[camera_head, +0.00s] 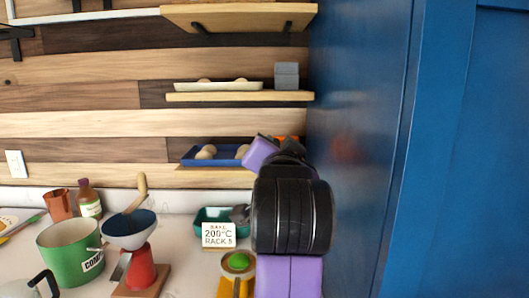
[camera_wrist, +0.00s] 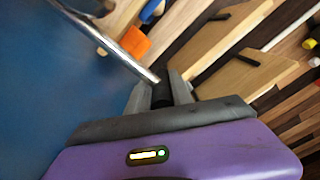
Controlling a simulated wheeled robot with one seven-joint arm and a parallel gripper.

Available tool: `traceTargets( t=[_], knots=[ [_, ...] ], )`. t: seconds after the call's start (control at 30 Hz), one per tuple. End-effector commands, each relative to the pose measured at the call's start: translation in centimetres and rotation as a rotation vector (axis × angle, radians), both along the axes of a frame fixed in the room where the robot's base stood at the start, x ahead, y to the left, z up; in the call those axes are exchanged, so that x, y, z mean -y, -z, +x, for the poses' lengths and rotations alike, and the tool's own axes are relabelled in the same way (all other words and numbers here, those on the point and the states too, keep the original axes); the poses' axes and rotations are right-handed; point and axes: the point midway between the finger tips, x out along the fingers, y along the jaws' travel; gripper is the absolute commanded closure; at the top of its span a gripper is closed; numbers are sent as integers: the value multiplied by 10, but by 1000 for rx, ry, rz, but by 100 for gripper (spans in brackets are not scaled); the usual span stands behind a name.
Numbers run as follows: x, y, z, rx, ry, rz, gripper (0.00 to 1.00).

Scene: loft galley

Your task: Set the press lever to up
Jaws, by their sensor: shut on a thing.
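In the wrist view my gripper (camera_wrist: 161,88) is shut, its two grey fingers around the dark end of a slim silver rod (camera_wrist: 115,48). The rod looks like the press lever and runs to the upper left. In the head view my purple and black arm hides the fingers and the rod. A yellow stand with a green rounded top (camera_head: 238,263) is on the counter just left of my arm; I cannot tell whether it belongs to the press. The press body is not clearly visible.
A white sign (camera_head: 219,234), a red stand with a blue bowl (camera_head: 130,224) and a green pot (camera_head: 70,251) crowd the counter at left. A blue panel (camera_head: 362,150) rises close on my right. Wooden shelves (camera_head: 240,97) hang behind; one bears a blue tray (camera_head: 190,160).

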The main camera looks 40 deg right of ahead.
Motion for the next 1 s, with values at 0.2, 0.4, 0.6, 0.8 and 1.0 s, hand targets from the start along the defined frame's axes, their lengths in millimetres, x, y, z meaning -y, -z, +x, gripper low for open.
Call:
traceTargets(
  t=[0.2,0.4,0.6,0.8,1.0],
  knots=[
    [2,3,-2,5,-2,19,100],
    [2,3,-1,4,-3,19,100],
    [2,3,-1,3,-3,19,57],
    [2,2,-2,6,-2,17,57],
    [-1,2,-7,8,-2,15,57]
  ],
)
